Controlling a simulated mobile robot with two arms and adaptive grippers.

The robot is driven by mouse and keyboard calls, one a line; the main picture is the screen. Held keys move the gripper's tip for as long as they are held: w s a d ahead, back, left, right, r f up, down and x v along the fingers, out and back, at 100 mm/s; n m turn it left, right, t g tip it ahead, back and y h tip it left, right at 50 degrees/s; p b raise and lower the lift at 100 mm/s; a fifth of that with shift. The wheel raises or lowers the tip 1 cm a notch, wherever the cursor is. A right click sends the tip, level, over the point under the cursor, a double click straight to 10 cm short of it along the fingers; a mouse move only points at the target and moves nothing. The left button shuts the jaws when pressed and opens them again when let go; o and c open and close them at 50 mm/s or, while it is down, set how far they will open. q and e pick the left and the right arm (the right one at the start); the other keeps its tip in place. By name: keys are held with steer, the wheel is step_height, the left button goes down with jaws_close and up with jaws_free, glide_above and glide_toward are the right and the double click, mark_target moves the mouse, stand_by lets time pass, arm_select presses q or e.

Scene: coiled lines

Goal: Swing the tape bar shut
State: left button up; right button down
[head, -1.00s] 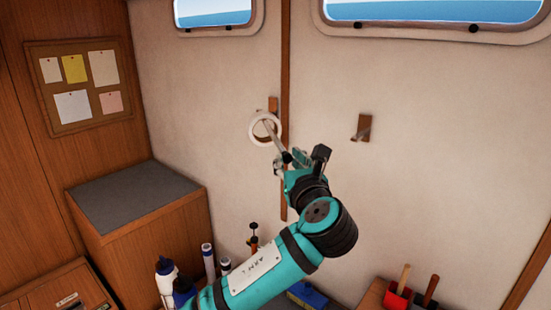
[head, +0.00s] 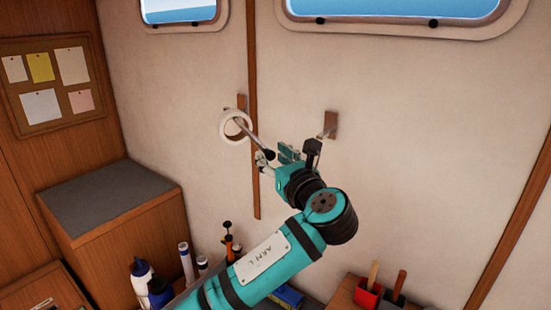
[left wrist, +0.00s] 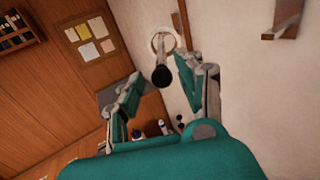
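The tape bar (head: 252,138) is a thin metal rod with a black knob at its free end. It starts at a wooden block on the cream wall and sticks out into the room, toward the lower right. A white tape roll (head: 236,125) hangs around it near the wall. A wooden bracket (head: 330,124) is on the wall to the right, apart from the bar. My left gripper (head: 276,157) is open at the knob. In the left wrist view the knob (left wrist: 162,77) shows between the spread fingers, with no clear grip. My right gripper is not in view.
A wooden strip (head: 254,180) runs down the wall behind the bar. A grey-topped cabinet (head: 110,195) stands at left, with bottles and tubes below. The wall around the bracket is clear.

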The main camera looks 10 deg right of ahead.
arm_select(q)
steer(key=shift+s, duration=0.15)
steer(key=v, duration=1.1)
steer(key=shift+s+d, duration=0.1)
steer(key=shift+s, duration=0.2)
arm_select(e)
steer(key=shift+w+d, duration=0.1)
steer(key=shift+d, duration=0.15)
arm_select(q)
steer(key=shift+f, duration=0.1)
